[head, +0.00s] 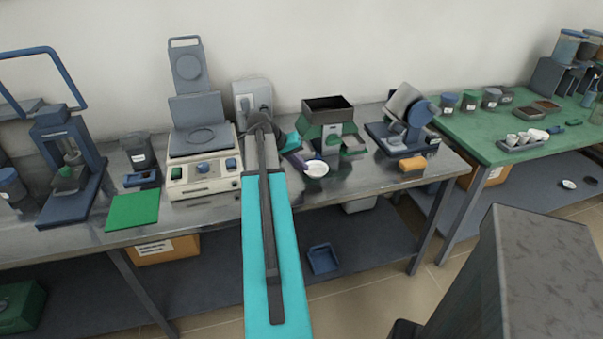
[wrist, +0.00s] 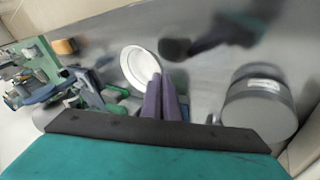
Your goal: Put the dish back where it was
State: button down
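The dish (head: 316,168) is small, round and white. In the head view it is at my gripper's tip, over the steel bench in front of the green hopper-like device. In the wrist view the dish (wrist: 138,66) shows its shallow inside facing the camera. My gripper (head: 304,164) has purple fingers; in the wrist view the fingers (wrist: 161,78) lie close together and overlap the dish's near right rim, appearing shut on it. I cannot tell whether the dish touches the bench. My arm hides part of the bench behind it.
The green hopper device (head: 327,128) stands just behind the dish. A blue-grey machine (head: 405,125) and an orange block (head: 412,163) are to the right. A white-based instrument (head: 203,178) and green mat (head: 132,210) are left. A labelled grey jar (wrist: 258,105) is near my gripper.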

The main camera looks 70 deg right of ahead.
jog(key=shift+f, duration=0.15)
jog(key=shift+f+p, duration=0.45)
jog(key=shift+f, duration=1.15)
jog(key=shift+f, duration=0.1)
jog(key=c, duration=2)
grip_release()
jog(key=shift+c, duration=0.2)
jog(key=b+v, duration=0.1)
jog(key=v, duration=1.1)
